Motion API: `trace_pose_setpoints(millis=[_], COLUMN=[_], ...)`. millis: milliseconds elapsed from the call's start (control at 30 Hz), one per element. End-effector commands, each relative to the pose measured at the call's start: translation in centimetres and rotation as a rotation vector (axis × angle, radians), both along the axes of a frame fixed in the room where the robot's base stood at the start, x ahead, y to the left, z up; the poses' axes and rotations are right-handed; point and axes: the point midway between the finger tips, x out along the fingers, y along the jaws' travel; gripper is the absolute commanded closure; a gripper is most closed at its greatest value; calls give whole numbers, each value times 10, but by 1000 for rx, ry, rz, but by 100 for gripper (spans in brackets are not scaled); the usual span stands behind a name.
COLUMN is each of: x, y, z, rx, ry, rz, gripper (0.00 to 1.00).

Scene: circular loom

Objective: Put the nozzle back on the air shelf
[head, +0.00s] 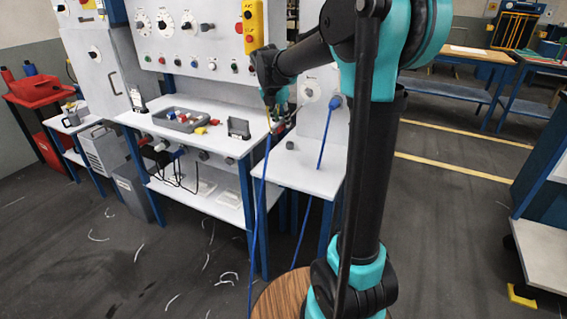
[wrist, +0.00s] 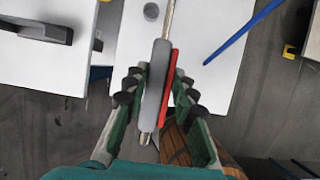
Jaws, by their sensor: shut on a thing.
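The nozzle is a grey body with a red lever and a thin metal tube. In the wrist view my gripper (wrist: 153,85) is shut on the nozzle (wrist: 155,80), with a finger on each side and the tube pointing to the far side. In the head view my gripper (head: 279,116) is above the gap between the bench and the air shelf; the nozzle there is small and partly hidden. The air shelf (head: 312,172) is the white surface right of the bench. It lies below the nozzle in the wrist view (wrist: 218,72), apparently apart from it.
A small grey cylinder (head: 290,145) stands on the air shelf. A blue hose (head: 328,132) hangs from the wall fitting across it. The white bench (head: 180,135) at left holds a grey tray (head: 185,119) and a dark stand (head: 239,128).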

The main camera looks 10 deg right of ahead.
Motion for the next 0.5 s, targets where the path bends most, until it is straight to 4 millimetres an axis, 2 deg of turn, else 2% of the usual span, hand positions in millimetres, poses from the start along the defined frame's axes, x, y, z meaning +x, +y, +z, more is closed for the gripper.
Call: trace_pose_setpoints(millis=[33,300,500], x=[1,1,0], y=[0,0,0], z=[-13,-80,-120], rx=[0,0,0], ry=[0,0,0], rz=[-1,-2,-2], gripper=[100,100,100])
